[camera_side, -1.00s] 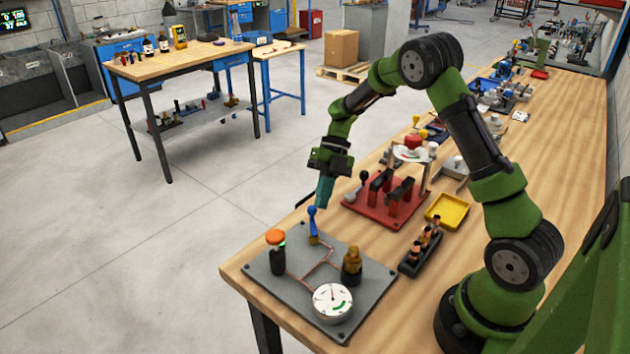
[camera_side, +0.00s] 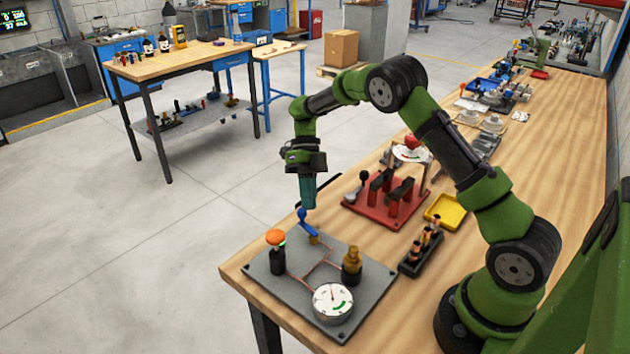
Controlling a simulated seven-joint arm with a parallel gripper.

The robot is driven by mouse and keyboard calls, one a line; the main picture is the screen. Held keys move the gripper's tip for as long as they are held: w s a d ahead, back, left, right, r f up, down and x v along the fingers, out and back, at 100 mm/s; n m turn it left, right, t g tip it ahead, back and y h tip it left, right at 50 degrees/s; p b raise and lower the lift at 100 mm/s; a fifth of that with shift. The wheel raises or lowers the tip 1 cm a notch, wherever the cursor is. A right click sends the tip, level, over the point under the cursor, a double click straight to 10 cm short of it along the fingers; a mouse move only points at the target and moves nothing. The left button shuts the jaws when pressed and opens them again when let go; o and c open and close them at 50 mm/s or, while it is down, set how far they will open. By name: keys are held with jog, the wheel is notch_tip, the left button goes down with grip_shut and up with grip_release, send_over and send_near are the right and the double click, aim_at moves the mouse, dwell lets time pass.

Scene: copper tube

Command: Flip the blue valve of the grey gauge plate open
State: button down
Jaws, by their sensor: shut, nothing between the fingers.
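The grey gauge plate (camera_side: 294,298) lies at the near left end of the wooden bench. It bears a white round gauge (camera_side: 332,302), a dark post with an orange knob (camera_side: 277,250), a brass fitting (camera_side: 352,265) and thin copper tubing. The blue valve lever (camera_side: 306,224) stands on a brass base at the plate's back edge and leans to the left. My gripper (camera_side: 308,205) points down, shut and empty, right at the lever's upper part. It appears to touch the lever or be very close; I cannot tell which.
A red plate with black posts (camera_side: 388,206) stands behind the grey plate. A yellow tray (camera_side: 447,210) and a black rack of copper pieces (camera_side: 421,248) lie to the right. Open floor lies left of the bench.

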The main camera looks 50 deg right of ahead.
jog(key=shift+s+a, duration=0.2)
jog(key=shift+s, duration=0.3)
jog(key=shift+w+d, duration=0.15)
jog(key=shift+d, duration=0.35)
jog(key=d, duration=0.3)
jog(key=shift+w, duration=0.35)
jog(key=v, duration=1)
jog(key=shift+w+a, duration=0.25)
jog(key=shift+a, duration=0.15)
